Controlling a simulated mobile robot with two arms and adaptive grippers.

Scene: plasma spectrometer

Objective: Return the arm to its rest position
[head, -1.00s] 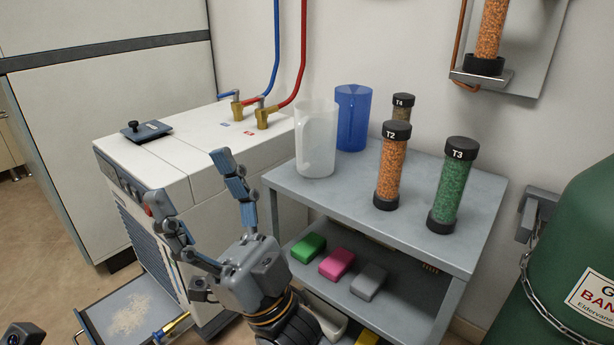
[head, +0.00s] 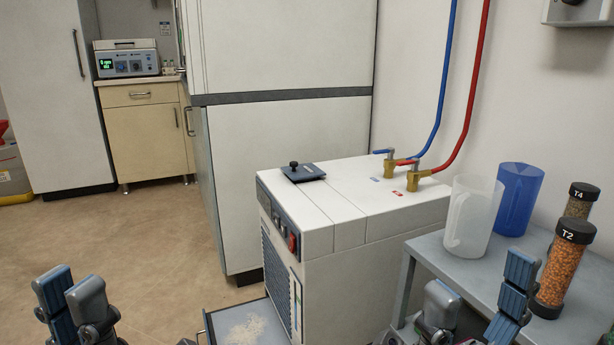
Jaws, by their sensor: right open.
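My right gripper (head: 481,276) is at the bottom right of the head view, in front of the grey shelf cart. Its two fingers point up and stand wide apart, with nothing between them. My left gripper (head: 70,283) is at the bottom left, over the floor. Its fingers point up and overlap from this angle, so its opening is unclear. Nothing shows in it. Both wrists are cut off by the lower frame edge.
The cart's top (head: 426,244) holds a clear jug (head: 471,218), a blue jug (head: 520,199) and tubes T2 (head: 561,268) and T4 (head: 580,204). Left of it stands a white chiller (head: 345,205) with an open tray (head: 222,321) low down.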

